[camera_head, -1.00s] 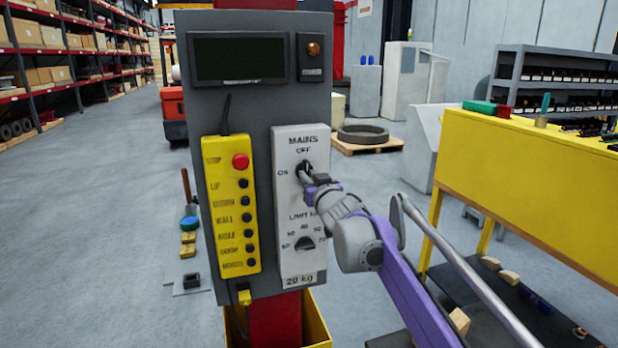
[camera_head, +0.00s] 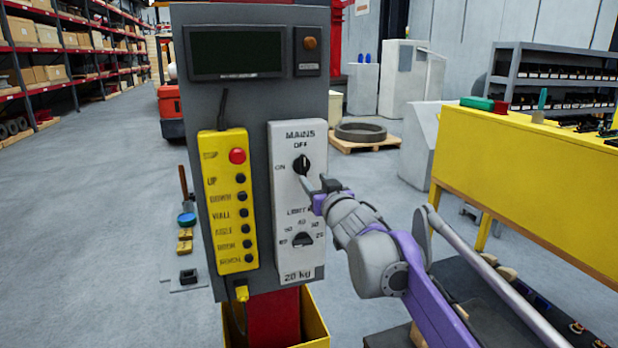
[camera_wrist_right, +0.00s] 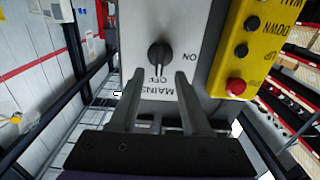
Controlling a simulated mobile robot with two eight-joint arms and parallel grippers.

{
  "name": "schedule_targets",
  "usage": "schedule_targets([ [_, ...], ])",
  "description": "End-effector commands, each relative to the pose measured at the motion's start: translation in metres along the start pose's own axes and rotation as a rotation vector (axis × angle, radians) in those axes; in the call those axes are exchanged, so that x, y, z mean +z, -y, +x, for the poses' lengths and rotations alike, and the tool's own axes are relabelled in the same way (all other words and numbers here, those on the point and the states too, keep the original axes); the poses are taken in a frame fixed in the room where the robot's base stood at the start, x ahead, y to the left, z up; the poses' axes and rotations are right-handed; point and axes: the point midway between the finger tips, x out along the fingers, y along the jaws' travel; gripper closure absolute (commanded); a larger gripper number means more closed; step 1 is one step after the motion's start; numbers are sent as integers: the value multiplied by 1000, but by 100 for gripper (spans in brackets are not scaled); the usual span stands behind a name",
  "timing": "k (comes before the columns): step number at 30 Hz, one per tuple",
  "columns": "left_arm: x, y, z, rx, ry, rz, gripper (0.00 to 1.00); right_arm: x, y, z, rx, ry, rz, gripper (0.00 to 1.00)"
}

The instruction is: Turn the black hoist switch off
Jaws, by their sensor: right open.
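The black switch knob (camera_head: 302,164) sits on the light grey panel (camera_head: 283,262) below the words MAINS and OFF, with ON to its left. In the right wrist view the knob (camera_wrist_right: 158,53) shows its pale pointer line toward OFF. My right gripper (camera_head: 317,184) is open, just below and right of the knob in the head view, and looks apart from it. In the wrist view the two fingers are spread with nothing held between them. My left gripper is not in view.
A second black knob (camera_head: 303,239) with a numbered scale is lower on the panel. A yellow button box (camera_head: 227,205) with a red button (camera_head: 237,156) is at the left. A dark screen (camera_head: 236,53) and an amber lamp (camera_head: 310,44) are above. A yellow workbench (camera_head: 530,170) stands right.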

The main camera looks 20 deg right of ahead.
Motion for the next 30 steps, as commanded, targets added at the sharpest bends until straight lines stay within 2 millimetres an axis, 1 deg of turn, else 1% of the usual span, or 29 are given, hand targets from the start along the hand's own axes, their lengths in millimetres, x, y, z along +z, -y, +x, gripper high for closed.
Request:
schedule_targets([
  [1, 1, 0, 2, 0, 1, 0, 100, 1, 0, -10, 0, 0, 0, 52],
  [3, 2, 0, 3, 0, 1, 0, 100, 1, 0, -21, 0, 0, 0, 52],
  [6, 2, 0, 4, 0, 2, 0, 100, 0, 0, -32, 0, 0, 0, 52],
  [9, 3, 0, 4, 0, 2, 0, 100, 0, 0, -38, -1, 0, 0, 52],
  [12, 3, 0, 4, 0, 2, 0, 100, 0, 0, -41, -1, 0, 0, 52],
  [24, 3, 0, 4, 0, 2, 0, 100, 1, 0, -42, 2, 2, 0, 52],
  [26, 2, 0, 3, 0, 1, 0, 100, 5, -2, -46, 15, 17, 1, 52],
  [28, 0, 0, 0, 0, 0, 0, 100, 18, -5, -58, 51, 59, 1, 52],
  [29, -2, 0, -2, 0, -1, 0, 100, 28, -8, -67, 72, 88, 2, 52],
  [30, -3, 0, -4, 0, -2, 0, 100, 43, -11, -80, 104, 136, 2, 52],
])
